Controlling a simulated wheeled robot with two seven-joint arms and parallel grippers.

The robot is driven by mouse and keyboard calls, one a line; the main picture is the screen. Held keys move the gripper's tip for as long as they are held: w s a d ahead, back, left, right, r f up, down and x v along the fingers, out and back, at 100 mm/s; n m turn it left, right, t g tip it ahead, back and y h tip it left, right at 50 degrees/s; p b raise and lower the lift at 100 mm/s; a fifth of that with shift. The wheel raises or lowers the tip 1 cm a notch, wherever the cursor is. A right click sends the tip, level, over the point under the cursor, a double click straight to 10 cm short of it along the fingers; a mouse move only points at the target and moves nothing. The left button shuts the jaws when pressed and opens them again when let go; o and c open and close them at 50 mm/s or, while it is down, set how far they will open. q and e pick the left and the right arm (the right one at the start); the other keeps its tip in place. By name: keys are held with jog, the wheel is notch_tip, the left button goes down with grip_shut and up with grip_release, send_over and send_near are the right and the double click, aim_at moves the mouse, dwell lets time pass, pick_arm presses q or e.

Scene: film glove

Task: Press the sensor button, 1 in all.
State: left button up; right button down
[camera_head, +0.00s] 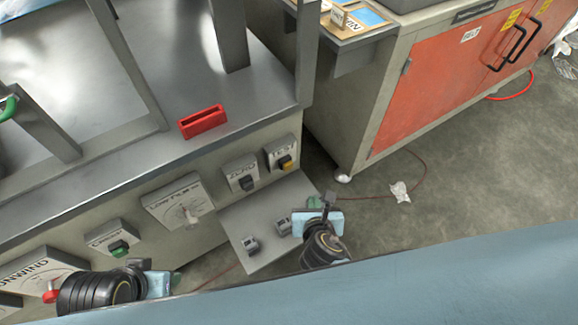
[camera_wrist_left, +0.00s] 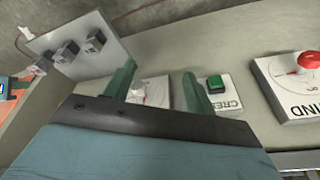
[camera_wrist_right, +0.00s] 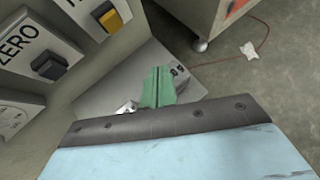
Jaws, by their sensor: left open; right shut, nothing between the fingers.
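No label reading "sensor" is legible. Small dark switch blocks stand on a tilted grey plate (camera_head: 262,205); one block (camera_head: 251,245) and another (camera_head: 284,227) show in the head view, and several show in the left wrist view (camera_wrist_left: 67,52). My right gripper (camera_head: 325,203) is shut and empty over the plate's right end, its green fingers together in the right wrist view (camera_wrist_right: 158,85). It hides part of the plate. My left gripper (camera_wrist_left: 158,90) is open and empty in front of the panel, near the green button (camera_wrist_left: 215,83) labelled CREEP.
The machine front carries a yellow button (camera_head: 286,161), a black ZERO button (camera_head: 246,182), a film dial (camera_head: 186,213) and a red knob (camera_wrist_left: 309,60). A red holder (camera_head: 202,121) sits on the machine top. An orange-door cabinet (camera_head: 430,95) stands right; floor between is mostly clear.

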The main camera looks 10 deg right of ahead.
aim_at(288, 166)
pick_arm(q)
jog(key=w+d+r+t+h+b, duration=0.1)
jog(key=w+d+r+t+b, duration=0.1)
jog(key=w+d+r+t, duration=0.1)
jog(key=shift+w+d+r+t, duration=0.15)
jog(key=shift+w+r+t, duration=0.85)
jog(key=shift+w, duration=0.65)
pick_arm(e)
jog(key=w+a, duration=0.3)
jog(key=w, duration=0.5)
pick_arm(q)
jog(key=shift+r, duration=0.1)
jog(key=shift+r, duration=0.1)
jog(key=shift+r, duration=0.3)
pick_arm(e)
jog(key=shift+w+a, duration=0.1)
jog(key=shift+w, duration=0.35)
